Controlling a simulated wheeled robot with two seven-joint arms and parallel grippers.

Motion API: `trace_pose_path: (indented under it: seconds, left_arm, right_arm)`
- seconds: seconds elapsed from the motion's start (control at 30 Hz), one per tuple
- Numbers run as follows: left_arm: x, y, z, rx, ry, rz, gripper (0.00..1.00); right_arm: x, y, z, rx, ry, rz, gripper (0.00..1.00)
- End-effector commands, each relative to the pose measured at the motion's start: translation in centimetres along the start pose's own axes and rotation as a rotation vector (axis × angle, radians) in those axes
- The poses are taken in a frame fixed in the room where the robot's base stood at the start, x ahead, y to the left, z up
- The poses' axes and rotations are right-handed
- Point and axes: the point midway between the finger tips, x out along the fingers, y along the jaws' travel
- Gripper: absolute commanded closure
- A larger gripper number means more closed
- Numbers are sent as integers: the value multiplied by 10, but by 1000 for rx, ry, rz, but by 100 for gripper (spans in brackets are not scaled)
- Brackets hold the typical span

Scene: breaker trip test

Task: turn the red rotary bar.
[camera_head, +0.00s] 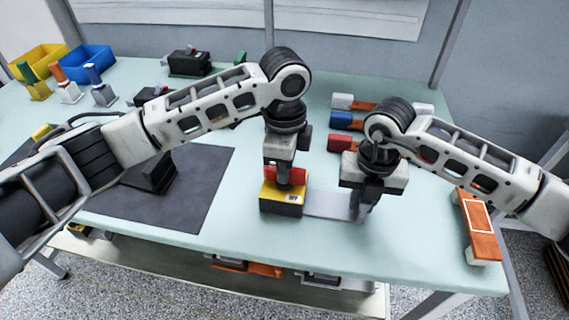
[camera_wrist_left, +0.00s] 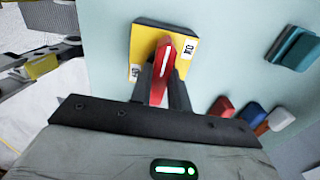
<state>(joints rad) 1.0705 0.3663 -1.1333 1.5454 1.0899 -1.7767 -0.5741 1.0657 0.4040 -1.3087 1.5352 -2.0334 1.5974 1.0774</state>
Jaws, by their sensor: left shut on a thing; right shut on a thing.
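The red rotary bar (camera_head: 285,175) sits on top of a yellow block (camera_head: 281,197) near the front middle of the table. In the left wrist view the red bar (camera_wrist_left: 163,68) stands on the yellow face (camera_wrist_left: 146,42), which bears two small white labels. My left gripper (camera_head: 284,172) comes down from above; its two fingers (camera_wrist_left: 162,85) are closed on either side of the red bar. My right gripper (camera_head: 367,200) is shut on the far right end of a flat grey plate (camera_head: 331,205) that reaches out from the yellow block.
A dark mat (camera_head: 200,195) with a black device (camera_head: 150,172) lies to the left. Red and blue handled pieces (camera_head: 342,120) lie behind my right gripper. An orange piece (camera_head: 480,230) lies at the right edge. Yellow and blue bins (camera_head: 86,62) stand at the back left.

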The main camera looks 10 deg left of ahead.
Motion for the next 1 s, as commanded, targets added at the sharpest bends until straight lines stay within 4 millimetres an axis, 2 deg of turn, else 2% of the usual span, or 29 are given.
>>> trace_pose_path:
  seconds: [0.27, 0.3, 0.37, 0.73, 0.87, 1.0]
  left_arm:
    - [-2, 0, 0, 3, 1, -2, 100]
    - [-2, 0, 0, 3, 1, -2, 77]
    - [-1, 0, 0, 2, 1, -2, 60]
    - [-6, 0, 0, 1, 0, -2, 60]
    - [-24, 0, 0, 2, 1, -4, 60]
    - [-55, -1, 0, 2, 2, -6, 60]
  right_arm:
    - [0, -1, 0, 0, 0, -3, 100]
    - [0, -1, 0, 0, 0, -3, 100]
    - [0, -1, 0, 0, 0, -3, 100]
    - [0, -1, 0, 0, 0, -2, 100]
    - [0, -1, 0, 0, 0, -2, 100]
    - [0, 0, 0, -1, 0, -1, 100]
